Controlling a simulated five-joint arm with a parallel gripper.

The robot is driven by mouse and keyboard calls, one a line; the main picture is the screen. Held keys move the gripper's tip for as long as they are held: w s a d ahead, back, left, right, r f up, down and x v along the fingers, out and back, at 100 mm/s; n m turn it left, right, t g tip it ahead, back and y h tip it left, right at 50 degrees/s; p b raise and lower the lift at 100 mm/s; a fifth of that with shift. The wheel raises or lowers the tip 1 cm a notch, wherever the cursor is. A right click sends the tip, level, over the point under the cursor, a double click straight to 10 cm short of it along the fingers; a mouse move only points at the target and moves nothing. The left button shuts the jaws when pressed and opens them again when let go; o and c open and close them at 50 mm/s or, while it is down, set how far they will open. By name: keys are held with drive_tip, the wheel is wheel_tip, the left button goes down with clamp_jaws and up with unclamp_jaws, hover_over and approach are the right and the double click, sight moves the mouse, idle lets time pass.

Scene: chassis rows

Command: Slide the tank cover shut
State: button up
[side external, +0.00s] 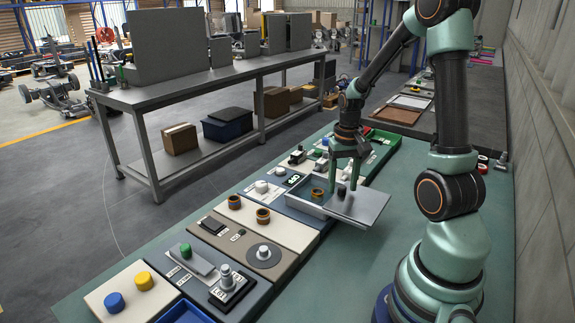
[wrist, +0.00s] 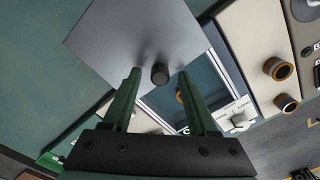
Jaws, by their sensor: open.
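The tank cover (side external: 362,206) is a flat grey plate. It sits to the right of the open part of the tank (side external: 303,207) and sticks out past the tank's right side. The tank is a shallow, pale-rimmed box with a blue-green inside, and an orange and dark ring (side external: 317,193) is in it. In the wrist view the cover (wrist: 125,35) has a dark round knob (wrist: 159,73), and part of the tank's opening (wrist: 205,75) shows beside the plate. My gripper (wrist: 159,76) is open, with one finger on each side of the knob; I cannot tell whether they touch it.
Panels with buttons, knobs and rings (side external: 263,214) run along the bench on the near side of the tank. A green-edged tray (side external: 383,137) lies beyond it. Bare green bench top (side external: 340,275) is to the right. A grey shelf table (side external: 200,82) stands apart on the left.

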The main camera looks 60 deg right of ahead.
drive_tip(key=shift+f, duration=0.3)
clamp_jaws()
drive_tip(key=shift+r, duration=0.1)
idle(1.2)
